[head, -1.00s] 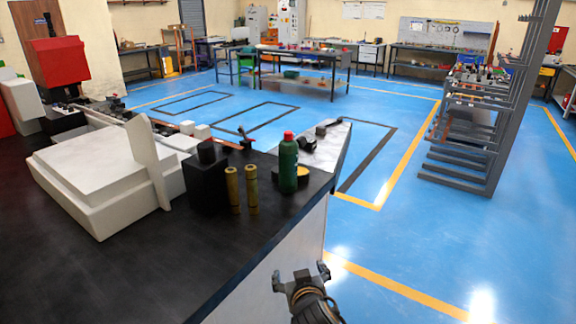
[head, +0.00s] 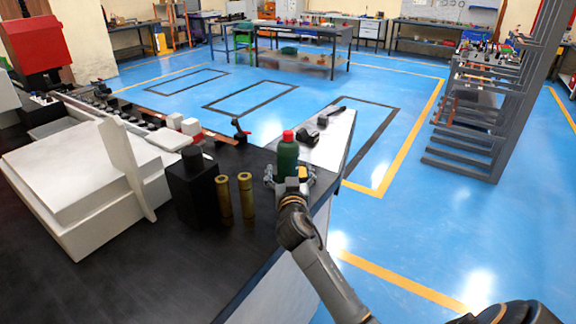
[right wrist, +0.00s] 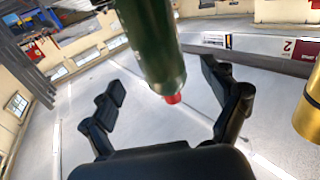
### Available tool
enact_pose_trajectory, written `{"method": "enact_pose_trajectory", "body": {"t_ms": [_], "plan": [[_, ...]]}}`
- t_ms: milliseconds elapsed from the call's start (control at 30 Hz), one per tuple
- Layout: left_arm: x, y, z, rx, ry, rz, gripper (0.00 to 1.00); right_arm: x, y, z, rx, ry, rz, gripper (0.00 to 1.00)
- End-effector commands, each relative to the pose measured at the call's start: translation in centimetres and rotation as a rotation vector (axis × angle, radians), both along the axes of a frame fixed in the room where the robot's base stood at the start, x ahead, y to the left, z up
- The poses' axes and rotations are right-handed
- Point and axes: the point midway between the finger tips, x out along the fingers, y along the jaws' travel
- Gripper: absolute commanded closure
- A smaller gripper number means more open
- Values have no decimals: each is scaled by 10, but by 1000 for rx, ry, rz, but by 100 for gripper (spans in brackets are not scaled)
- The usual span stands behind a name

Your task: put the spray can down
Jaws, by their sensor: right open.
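The spray can (head: 287,158) is green with a red cap. It stands upright near the corner of the black worktop (head: 140,270) in the head view. My right gripper (head: 290,181) is open at the near side of the can and covers its lower part. In the right wrist view, the can (right wrist: 152,45) appears upside down between the two spread fingers of my right gripper (right wrist: 163,78), with a visible gap on each side. The can's base is hidden in both views. My left gripper is not in view.
Two brass cylinders (head: 235,198) and a black block (head: 192,185) stand left of the can. A white machine part (head: 75,185) sits farther left. Small dark parts lie on the pale surface (head: 335,135) behind. The worktop edge is close on the right, with blue floor beyond.

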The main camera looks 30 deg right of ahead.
Motion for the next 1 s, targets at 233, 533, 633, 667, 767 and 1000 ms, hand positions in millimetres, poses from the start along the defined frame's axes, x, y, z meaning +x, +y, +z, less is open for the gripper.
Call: {"method": "enact_pose_trajectory", "body": {"t_ms": [233,533,633,667,767,1000], "plan": [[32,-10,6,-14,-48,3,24,13,-9,0,-1,2,-1,13],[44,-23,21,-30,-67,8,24,42,-26,-6,-2,2,-2,13],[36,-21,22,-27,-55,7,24,51,-30,-7,-1,2,0,13],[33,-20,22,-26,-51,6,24,52,-32,-7,-1,1,0,13],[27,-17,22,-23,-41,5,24,56,-34,-8,-1,2,0,13],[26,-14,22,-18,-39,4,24,56,-34,-9,0,1,0,15]]}}
